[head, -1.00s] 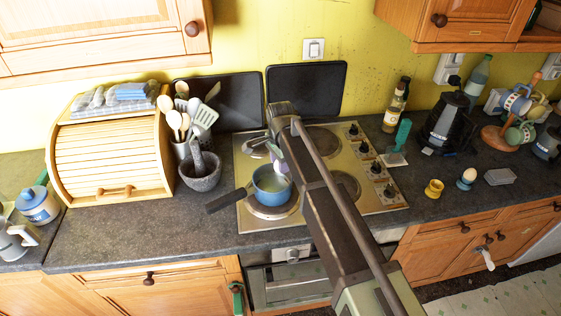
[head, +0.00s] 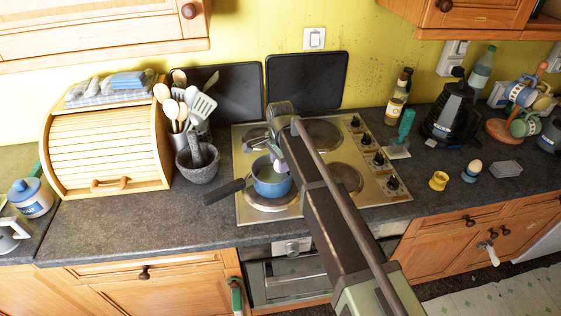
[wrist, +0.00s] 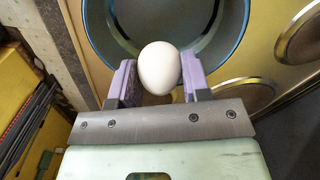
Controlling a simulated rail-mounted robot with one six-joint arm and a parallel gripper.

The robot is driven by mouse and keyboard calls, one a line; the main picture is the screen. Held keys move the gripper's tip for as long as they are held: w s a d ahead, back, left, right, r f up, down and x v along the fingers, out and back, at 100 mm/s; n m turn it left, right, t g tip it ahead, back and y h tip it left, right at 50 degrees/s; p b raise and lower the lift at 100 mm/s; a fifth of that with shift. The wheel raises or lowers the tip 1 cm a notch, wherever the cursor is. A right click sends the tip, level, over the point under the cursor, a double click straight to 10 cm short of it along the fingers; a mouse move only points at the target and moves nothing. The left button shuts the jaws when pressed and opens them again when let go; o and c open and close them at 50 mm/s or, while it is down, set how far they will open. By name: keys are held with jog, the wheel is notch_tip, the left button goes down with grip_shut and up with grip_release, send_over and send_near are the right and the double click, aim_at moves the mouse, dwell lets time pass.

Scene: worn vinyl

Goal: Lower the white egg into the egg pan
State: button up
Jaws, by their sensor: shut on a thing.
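The white egg (wrist: 159,68) is held between the two purple finger pads of my gripper (wrist: 158,82) in the wrist view. Behind it in that view is the blue pan (wrist: 236,25), and the egg overlaps the near part of the pan's opening. In the head view the blue egg pan (head: 266,189) stands on the front left burner of the hob, its dark handle pointing left.
The steel hob (head: 335,208) has knobs along its right side. A grey stone mortar (head: 197,166) and a utensil pot stand left of the pan. Another egg (head: 474,167) sits in a blue cup at the right, beside a yellow cup (head: 438,181).

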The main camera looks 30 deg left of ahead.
jog(key=shift+f+b, duration=2.4)
dwell(1.0)
jog(key=o, duration=1)
jog(key=shift+r, duration=0.1)
notch_tip(320, 180, up, 11)
jog(key=p, duration=1.1)
jog(key=shift+f, duration=0.2)
